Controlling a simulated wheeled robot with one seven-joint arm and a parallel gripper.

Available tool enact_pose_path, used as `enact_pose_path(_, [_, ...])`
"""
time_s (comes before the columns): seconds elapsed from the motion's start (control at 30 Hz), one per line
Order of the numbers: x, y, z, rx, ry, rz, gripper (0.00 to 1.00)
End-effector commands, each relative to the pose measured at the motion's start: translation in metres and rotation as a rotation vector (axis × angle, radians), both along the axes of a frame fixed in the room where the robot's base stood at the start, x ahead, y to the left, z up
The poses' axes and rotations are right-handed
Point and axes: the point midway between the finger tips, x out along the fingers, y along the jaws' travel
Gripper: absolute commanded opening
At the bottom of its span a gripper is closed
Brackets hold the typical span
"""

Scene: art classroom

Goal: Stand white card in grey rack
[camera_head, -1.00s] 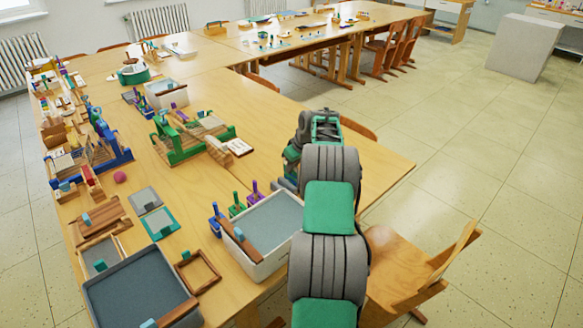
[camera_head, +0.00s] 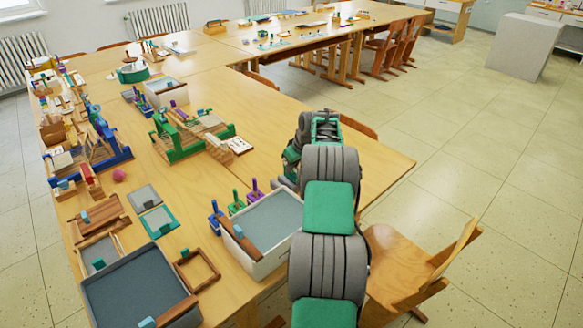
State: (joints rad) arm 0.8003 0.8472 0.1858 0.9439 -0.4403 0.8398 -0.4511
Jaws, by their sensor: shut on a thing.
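My arm reaches away from me over the right side of the near wooden table. Its wrist (camera_head: 324,128) hangs low near the table's right edge. My gripper's jaws are hidden behind the arm, so I cannot see what is between them. A small grey sliver (camera_head: 283,183) shows low at the left of the wrist, too little to tell what it belongs to. I cannot make out the grey rack or the white card for certain. A small whitish card-like piece (camera_head: 238,145) lies at the end of a brown wooden frame, left of my wrist.
A white bin (camera_head: 262,268) with a wooden bar stands just left of my arm, beside blue, green and purple handled tools (camera_head: 237,203). A green loom (camera_head: 183,140) stands farther back. Bare tabletop (camera_head: 385,165) lies right of my wrist; a wooden chair (camera_head: 410,265) stands below.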

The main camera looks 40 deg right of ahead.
Motion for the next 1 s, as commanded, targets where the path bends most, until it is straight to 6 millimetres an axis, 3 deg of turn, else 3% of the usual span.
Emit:
enact_pose_path(0.43, [0.0001, -0.0001, -0.0007, 0.0, 0.0, 0.0, 0.0])
enact_pose_path(0.5, [0.0001, -0.0001, -0.0007, 0.0, 0.0, 0.0, 0.1])
enact_pose_path(0.73, [0.0001, -0.0001, -0.0007, 0.0, 0.0, 0.0, 0.29])
enact_pose_path(1.0, [-0.0002, -0.0002, 0.0002, -0.001, 0.0, 0.0, 0.31])
